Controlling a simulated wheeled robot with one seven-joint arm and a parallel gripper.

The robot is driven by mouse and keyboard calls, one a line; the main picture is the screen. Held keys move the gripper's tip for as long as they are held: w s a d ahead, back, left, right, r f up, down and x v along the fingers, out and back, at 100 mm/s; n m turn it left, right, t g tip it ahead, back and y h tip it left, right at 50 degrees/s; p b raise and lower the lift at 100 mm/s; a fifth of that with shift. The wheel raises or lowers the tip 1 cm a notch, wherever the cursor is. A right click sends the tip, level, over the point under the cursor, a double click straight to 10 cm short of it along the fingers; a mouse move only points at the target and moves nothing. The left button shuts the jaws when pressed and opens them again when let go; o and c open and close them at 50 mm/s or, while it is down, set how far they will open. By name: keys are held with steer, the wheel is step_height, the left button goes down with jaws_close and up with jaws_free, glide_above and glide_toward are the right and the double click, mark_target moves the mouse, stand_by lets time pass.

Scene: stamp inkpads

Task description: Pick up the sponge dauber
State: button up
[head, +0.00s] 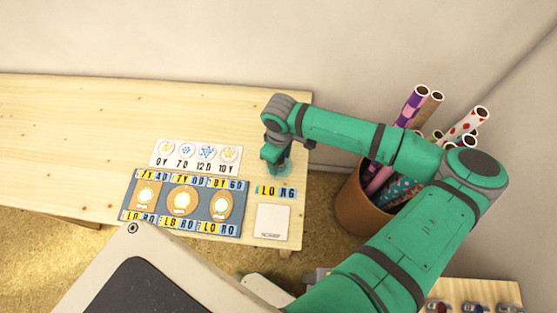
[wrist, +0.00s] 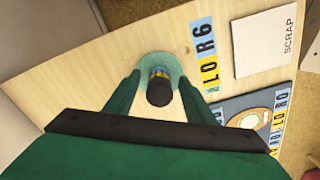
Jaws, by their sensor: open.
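My gripper (wrist: 161,80) is open, with one green finger to each side of the dauber in the picture. I see no finger touching it, and cannot tell how far above it the fingers are. In the head view my gripper (head: 275,160) points down over the teal pad (head: 286,172) and hides the dauber.
A blue-grey board (head: 164,212) with several gold oval pieces and lettered tiles lies to the left. A white scrap card (head: 271,222) lies in front. A brown bin (head: 362,207) with paper rolls stands right of the table.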

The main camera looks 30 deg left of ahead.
steer(key=shift+c, duration=0.5)
steer(key=c, duration=1)
steer(key=shift+a, duration=0.1)
steer(key=shift+c, duration=0.2)
steer(key=shift+r, duration=0.45)
step_height(320, 180, up, 2)
steer(key=shift+w+r, duration=0.1)
steer(key=s+r, duration=0.9)
steer(key=s, duration=0.5)
steer(key=shift+s+r, duration=0.15)
steer(key=shift+r, duration=0.25)
